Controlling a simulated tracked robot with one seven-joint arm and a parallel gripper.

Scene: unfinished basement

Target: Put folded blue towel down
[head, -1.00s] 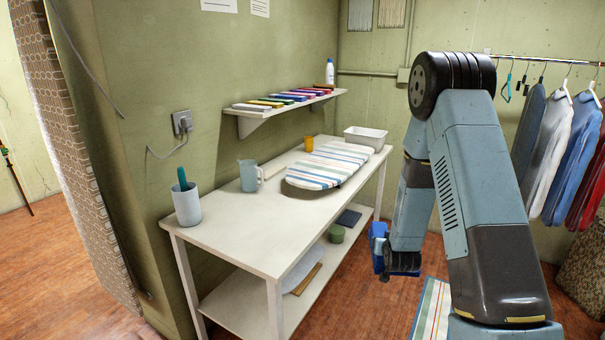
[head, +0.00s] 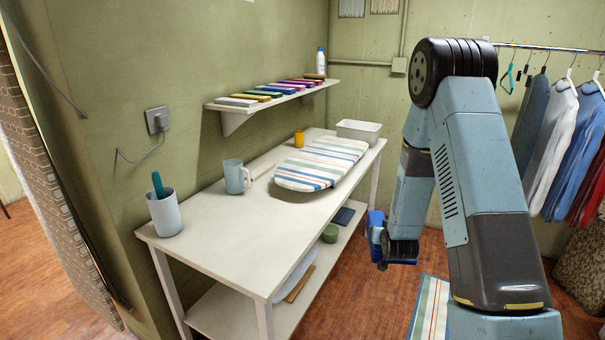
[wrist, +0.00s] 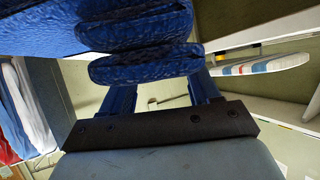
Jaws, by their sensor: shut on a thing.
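The folded blue towel (wrist: 145,68) fills the top of the wrist view, its thick folds held between my fingers. In the head view the blue towel (head: 376,228) shows only as a small part beside my gripper (head: 385,247); the rest is hidden by my arm. My gripper is shut on the towel and holds it in the air to the right of the white table (head: 235,255), apart from it. In the wrist view my gripper's fingers (wrist: 163,98) show below the folds.
The table holds a cup with a teal handle (head: 165,213), a pale jug (head: 236,177), a striped ironing board (head: 322,163), a yellow cup (head: 298,139) and a white tub (head: 358,131). A shelf (head: 272,98) hangs above. A clothes rail (head: 545,47) stands right.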

